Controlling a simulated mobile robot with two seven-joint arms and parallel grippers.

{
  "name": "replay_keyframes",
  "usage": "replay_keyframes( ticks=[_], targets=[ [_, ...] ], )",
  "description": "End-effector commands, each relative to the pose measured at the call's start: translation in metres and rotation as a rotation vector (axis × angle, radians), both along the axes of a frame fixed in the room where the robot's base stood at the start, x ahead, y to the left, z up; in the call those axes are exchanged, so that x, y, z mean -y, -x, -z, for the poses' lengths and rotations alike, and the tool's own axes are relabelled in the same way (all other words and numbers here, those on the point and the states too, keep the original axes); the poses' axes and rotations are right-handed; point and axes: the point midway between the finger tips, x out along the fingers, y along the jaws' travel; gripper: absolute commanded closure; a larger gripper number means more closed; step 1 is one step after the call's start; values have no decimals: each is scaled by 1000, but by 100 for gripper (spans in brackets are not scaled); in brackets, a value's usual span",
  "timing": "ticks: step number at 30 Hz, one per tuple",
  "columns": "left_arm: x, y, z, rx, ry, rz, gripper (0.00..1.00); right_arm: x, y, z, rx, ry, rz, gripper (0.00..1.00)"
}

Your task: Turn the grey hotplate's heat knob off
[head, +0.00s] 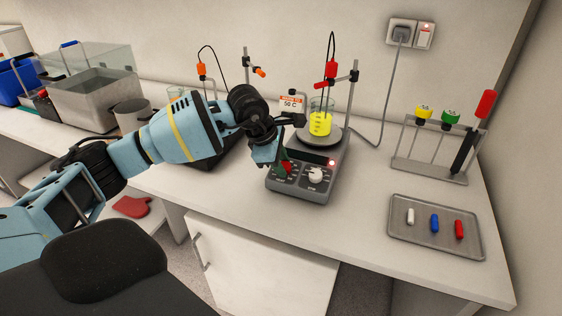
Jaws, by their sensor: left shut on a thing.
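The grey hotplate (300,190) stands on the bench, with a glass beaker of yellow liquid (320,124) on its round top plate. Its front panel has a white knob (316,175) at the right and a red knob (287,167) at the left, partly hidden by my gripper. A red light (332,162) glows on the panel. My left gripper (281,168) reaches down over the left part of the panel, shut on the red knob. The fingertips are small and partly hidden. My right gripper is out of view.
A metal tray (398,240) with three small bars lies at the right. Behind it stands a rack (430,172) with yellow and green capped items. A second, dark hotplate (212,160) is behind my left arm. A grey basin (90,98) is at the left.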

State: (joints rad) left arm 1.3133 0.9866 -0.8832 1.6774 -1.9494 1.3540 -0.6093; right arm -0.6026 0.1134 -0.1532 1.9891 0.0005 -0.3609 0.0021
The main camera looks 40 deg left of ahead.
Motion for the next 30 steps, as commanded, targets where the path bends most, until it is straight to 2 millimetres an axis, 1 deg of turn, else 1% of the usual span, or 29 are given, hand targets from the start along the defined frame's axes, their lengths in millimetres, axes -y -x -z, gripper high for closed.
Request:
replay_keyframes(
  ticks=[2,3,7,15,18,20,30],
  targets=[
    [0,0,0,0,-1,-1,92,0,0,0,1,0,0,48],
    [0,0,0,0,-1,-1,66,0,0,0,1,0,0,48],
    [0,0,0,0,-1,-1,49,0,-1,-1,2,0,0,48],
    [0,0,0,0,0,1,48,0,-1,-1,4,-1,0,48],
    [-1,2,-5,1,-1,1,48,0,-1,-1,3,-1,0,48],
    [-2,4,-11,2,-1,0,48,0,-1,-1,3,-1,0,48],
    [-9,24,-57,2,-1,-1,48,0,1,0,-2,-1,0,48]
  ],
)
